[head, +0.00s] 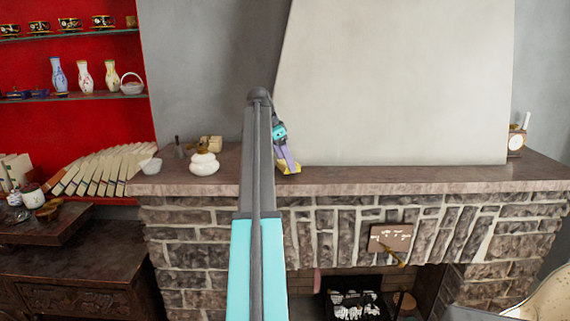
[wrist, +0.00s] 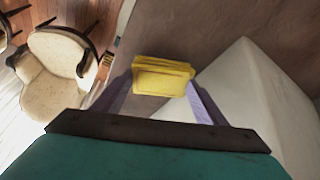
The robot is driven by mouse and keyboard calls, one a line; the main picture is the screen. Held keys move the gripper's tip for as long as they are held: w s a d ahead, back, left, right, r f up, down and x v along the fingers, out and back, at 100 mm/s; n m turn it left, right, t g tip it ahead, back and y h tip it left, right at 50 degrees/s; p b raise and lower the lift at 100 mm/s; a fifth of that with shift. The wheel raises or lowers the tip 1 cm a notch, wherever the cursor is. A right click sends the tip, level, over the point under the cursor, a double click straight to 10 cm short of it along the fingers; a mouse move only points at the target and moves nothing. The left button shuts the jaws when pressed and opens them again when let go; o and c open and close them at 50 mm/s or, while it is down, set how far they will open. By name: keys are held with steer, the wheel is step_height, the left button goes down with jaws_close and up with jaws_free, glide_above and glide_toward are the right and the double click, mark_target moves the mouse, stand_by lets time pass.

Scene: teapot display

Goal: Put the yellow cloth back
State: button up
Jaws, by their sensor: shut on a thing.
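The yellow cloth (wrist: 162,76) is a folded block between the two purple fingers of my gripper (wrist: 158,88) in the wrist view. The fingers are shut on it from both sides. In the head view, the cloth (head: 289,168) shows low at the end of my gripper (head: 287,163), at the mantel (head: 400,178) of the stone fireplace, in front of the pale chimney hood. I cannot tell whether the cloth touches the mantel top. My arm hides part of the mantel to the left of the cloth.
The hood (head: 400,80) rises close behind the cloth. The mantel between cloth and clock is clear.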

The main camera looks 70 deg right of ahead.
steer(key=shift+f+p, duration=0.3)
steer(key=shift+f, duration=0.65)
steer(key=shift+f, duration=0.1)
steer(key=o, duration=1)
steer(key=b+v, duration=0.1)
steer(key=v, duration=1.1)
steer(key=shift+b, duration=0.4)
steer(key=shift+s, duration=0.1)
